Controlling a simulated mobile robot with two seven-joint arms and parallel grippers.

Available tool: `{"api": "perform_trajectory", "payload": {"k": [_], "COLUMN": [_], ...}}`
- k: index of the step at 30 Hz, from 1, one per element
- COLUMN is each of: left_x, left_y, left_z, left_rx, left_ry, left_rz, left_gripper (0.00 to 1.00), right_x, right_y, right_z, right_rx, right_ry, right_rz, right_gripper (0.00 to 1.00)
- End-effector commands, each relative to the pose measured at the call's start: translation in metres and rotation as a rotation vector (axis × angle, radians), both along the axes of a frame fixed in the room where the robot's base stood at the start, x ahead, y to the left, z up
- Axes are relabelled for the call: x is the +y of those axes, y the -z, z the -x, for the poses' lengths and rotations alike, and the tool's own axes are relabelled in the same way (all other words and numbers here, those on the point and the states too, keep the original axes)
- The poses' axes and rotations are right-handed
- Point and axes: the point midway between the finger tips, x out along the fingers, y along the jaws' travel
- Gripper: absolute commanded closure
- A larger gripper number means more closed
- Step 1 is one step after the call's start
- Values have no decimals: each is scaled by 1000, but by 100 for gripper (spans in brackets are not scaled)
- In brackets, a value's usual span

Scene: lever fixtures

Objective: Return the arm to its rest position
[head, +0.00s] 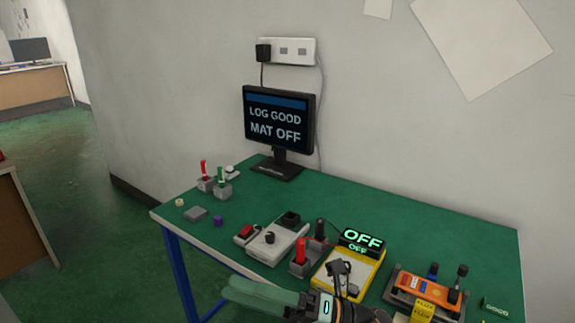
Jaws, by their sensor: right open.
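My right gripper (229,288) is low in the head view, in front of the table's near edge. Its greenish fingers point left from a dark body marked 0. It holds nothing that I can see, and the small finger gap is hard to make out. My left gripper is out of view. On the green table (420,228), a yellow-framed fixture (336,284) carries a dark lever-like part (340,268). Behind it a display (362,240) reads OFF. The monitor (278,120) reads LOG GOOD and MAT OFF. My right wrist hides part of the table's near side.
A red-handled fixture (301,252) and a light box with a knob (268,242) stand left of the yellow fixture. An orange unit (428,290) stands to its right. Small red and green levers (213,184) stand at the far left. The table's back right is clear.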

Motion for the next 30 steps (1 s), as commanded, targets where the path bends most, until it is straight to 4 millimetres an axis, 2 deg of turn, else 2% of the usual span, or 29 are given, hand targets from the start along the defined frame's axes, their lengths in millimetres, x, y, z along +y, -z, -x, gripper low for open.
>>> {"api": "perform_trajectory", "payload": {"k": [2, 5, 8, 11, 12, 14, 15, 18, 21, 25, 27, 30], "left_x": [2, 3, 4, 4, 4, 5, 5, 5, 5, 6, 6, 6], "left_y": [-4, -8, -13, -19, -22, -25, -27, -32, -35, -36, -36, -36], "left_z": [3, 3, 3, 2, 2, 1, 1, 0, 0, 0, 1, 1], "left_rx": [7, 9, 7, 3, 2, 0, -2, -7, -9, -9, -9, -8], "left_ry": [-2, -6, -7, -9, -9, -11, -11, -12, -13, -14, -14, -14], "left_rz": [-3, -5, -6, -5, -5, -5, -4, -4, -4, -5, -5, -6], "left_gripper": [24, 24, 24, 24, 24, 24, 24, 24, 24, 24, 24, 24], "right_x": [-17, -47, -82, -119, -134, -155, -169, -195, -213, -225, -228, -230], "right_y": [7, 32, 75, 130, 155, 193, 217, 269, 306, 332, 338, 341], "right_z": [-18, -41, -54, -52, -46, -30, -17, 24, 65, 103, 114, 118], "right_rx": [237, 536, 838, 1146, 1267, 1449, 1563, 1812, 2001, 2154, 2194, 2211], "right_ry": [104, 239, 375, 513, 571, 655, 710, 834, 932, 1013, 1036, 1046], "right_rz": [-112, -242, -360, -470, -512, -574, -610, -693, -752, -802, -814, -819], "right_gripper": [40, 40, 40, 40, 40, 40, 40, 40, 40, 40, 40, 40]}}
